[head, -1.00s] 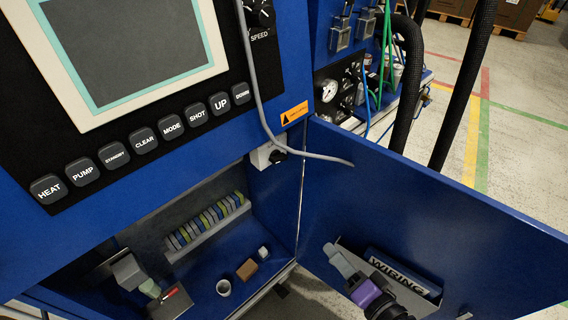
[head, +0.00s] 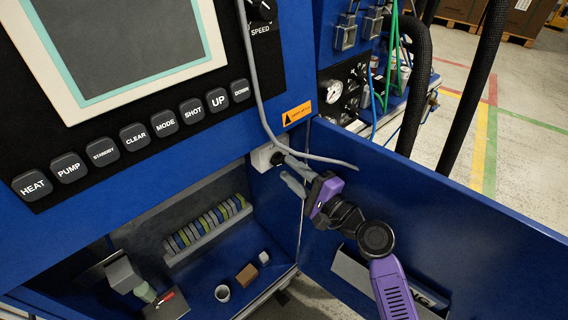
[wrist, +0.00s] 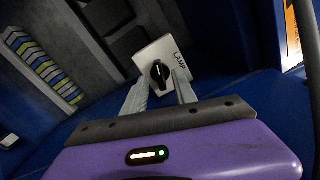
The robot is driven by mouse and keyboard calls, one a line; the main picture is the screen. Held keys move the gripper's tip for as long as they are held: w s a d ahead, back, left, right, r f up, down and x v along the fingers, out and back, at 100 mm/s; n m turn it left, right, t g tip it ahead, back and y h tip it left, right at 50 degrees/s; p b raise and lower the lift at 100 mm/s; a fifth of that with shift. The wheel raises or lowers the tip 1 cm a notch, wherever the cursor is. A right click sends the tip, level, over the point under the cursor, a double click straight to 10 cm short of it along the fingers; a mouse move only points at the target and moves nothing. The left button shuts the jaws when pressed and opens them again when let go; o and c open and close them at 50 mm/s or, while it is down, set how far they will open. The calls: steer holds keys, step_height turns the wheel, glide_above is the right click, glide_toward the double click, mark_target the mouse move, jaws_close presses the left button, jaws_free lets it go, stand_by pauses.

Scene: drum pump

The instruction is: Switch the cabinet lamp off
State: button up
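The lamp switch is a white box (head: 262,157) on the cabinet's inner wall, just under the top edge of the opening. In the wrist view it carries the label LAMP and a black rotary knob (wrist: 161,73) with a pale pointer line. My gripper (head: 281,165) is open, its two fingers apart and pointing at the switch. In the wrist view the fingertips (wrist: 161,78) lie on either side of the knob, close to it. I cannot tell whether they touch it. In the head view a finger partly covers the knob.
The blue cabinet door (head: 440,205) stands open on the right, with my arm in front of it. A grey cable (head: 262,105) hangs close above the switch.

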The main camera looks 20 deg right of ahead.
mark_target(282, 164)
steer(key=shift+x, duration=1.55)
steer(key=shift+c, duration=0.2)
jaws_close()
steer(key=shift+f, duration=0.1)
steer(key=shift+n+b, duration=1.65)
steer(key=shift+n, duration=0.25)
